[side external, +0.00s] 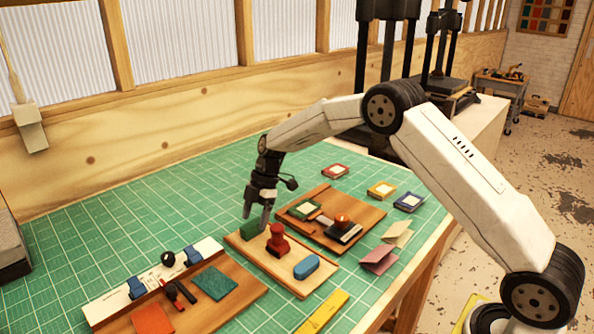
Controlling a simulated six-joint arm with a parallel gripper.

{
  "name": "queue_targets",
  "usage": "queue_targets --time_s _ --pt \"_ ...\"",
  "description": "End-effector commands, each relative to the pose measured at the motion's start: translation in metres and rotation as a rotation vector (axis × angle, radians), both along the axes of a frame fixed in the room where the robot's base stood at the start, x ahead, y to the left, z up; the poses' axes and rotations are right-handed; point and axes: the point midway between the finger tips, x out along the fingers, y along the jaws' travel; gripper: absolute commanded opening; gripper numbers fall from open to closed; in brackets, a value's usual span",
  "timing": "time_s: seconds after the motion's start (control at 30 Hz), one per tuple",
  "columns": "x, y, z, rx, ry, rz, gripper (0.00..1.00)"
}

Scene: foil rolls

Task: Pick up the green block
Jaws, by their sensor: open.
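The green block (251,230) lies on the middle wooden board (303,290), near its far left corner. My gripper (257,216) points down directly at the block, with its fingertips low at the block's upper part. Its fingers are open, and part of the block is hidden behind them. I cannot tell from this view whether the fingers touch the block.
A board with a teal square (214,282) lies left; another with an orange-topped piece (341,220) lies right.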

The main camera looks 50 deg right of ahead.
Motion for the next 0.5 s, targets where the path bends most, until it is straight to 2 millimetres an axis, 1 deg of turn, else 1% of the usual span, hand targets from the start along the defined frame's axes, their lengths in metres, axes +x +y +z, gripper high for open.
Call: queue_targets --time_s 0.03,0.2,0.3,0.5 --pt "-0.001 0.003 -0.007 0.001 0.004 0.001 0.76" --pt "-0.001 0.008 -0.021 -0.001 0.002 0.000 0.76" --pt "-0.001 0.009 -0.024 -0.001 0.002 0.000 0.76" --pt "-0.001 0.009 -0.024 -0.001 0.001 -0.001 0.76"
